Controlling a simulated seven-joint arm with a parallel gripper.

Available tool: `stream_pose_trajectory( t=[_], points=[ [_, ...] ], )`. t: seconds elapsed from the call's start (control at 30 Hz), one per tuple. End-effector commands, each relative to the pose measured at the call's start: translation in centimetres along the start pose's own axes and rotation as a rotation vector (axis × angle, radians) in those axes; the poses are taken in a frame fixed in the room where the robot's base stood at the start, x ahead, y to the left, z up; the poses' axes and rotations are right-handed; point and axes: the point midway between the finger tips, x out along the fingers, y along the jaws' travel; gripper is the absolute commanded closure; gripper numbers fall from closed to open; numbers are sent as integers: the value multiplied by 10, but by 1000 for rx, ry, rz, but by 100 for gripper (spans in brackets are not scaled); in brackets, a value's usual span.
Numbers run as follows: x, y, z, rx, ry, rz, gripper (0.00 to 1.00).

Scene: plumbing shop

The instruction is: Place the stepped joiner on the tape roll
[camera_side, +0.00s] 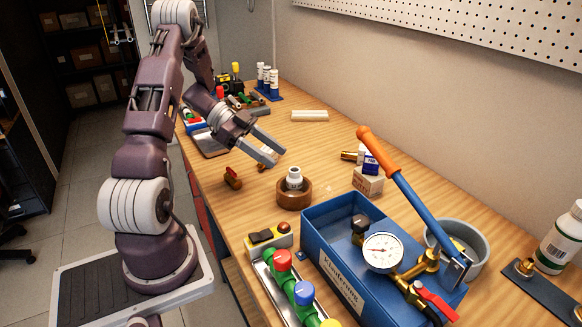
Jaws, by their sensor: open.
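A white stepped joiner (294,178) stands upright on a brown tape roll (293,199) near the middle of the bench. It looks narrower at the top, and its lower part is partly hidden by the roll's rim, so I cannot tell how deep it sits. My gripper (275,155) is above and a little to the left of the joiner. Its two fingers are apart with nothing between them, and they appear clear of the joiner.
A small brown fitting (233,178) lies left of the roll. Small boxes (368,181) stand to its right. Bench space behind the roll is fairly clear.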

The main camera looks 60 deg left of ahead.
Motion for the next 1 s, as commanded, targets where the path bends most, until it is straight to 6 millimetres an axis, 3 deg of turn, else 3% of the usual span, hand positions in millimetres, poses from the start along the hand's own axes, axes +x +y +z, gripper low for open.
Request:
stream_pose_trajectory(
  t=[0.13,0.23,0.27,0.3,0.37,0.4,0.47,0.5,0.57,0.7,0.8,0.9,1.0],
  points=[
    [-12,-4,-4,12,-7,-18,53],
    [-1,-38,-37,97,-61,-162,53],
    [4,-54,-55,135,-87,-242,53],
    [9,-76,-87,188,-124,-372,53],
    [10,-101,-141,235,-176,-590,53],
    [6,-106,-175,237,-204,-728,53],
    [-6,-96,-217,186,-240,-913,53],
    [-15,-75,-236,115,-262,-1011,53],
    [-24,-26,-247,-38,-298,-1098,53],
    [-11,128,-211,-425,-417,-973,53],
    [2,209,-187,-564,-487,-803,53],
    [8,255,-175,-625,-529,-686,53],
    [10,271,-171,-646,-546,-642,53]
  ],
)
